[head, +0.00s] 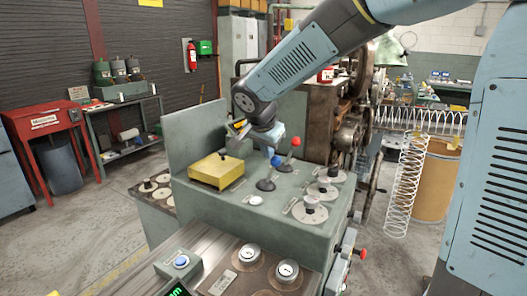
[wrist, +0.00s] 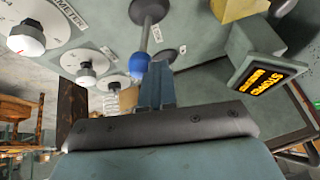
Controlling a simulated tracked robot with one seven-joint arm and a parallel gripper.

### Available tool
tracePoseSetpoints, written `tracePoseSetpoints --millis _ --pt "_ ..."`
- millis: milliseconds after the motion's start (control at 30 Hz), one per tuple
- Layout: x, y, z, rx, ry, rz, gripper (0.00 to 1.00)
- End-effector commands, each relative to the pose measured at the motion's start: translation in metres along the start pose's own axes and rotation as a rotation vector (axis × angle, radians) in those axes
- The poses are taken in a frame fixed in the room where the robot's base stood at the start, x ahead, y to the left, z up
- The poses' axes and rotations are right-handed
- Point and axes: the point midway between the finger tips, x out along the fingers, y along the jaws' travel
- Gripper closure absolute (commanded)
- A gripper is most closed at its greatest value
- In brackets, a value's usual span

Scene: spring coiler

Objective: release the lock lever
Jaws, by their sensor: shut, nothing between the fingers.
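In the head view, a lever with a blue ball (head: 276,160) and a lever with a red ball (head: 296,142) stand on the green console. Which is the lock lever I cannot read from the labels. My gripper (head: 270,150) is just behind and above the blue ball. In the wrist view, my gripper (wrist: 158,67) has its blue-grey fingers shut together. The blue ball (wrist: 138,63) shows just left of the fingertips, its rod running up to a dark base. I cannot tell whether the fingers touch the ball.
A yellow block (head: 216,171) sits on the console left of the levers. White dial knobs (head: 310,204) stand to the right. A display box with orange letters (wrist: 265,75) is near the gripper in the wrist view. A wire spring (head: 405,185) hangs at the right.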

Motion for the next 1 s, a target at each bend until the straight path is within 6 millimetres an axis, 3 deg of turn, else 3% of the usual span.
tracePoseSetpoints --millis 233,700,1000 --pt "-0.014 -0.032 0.002 0.002 0.000 -0.005 1.00" --pt "-0.096 -0.025 -0.001 0.007 0.002 -0.005 1.00" --pt "-0.113 -0.023 0.000 0.007 0.001 -0.003 1.00"
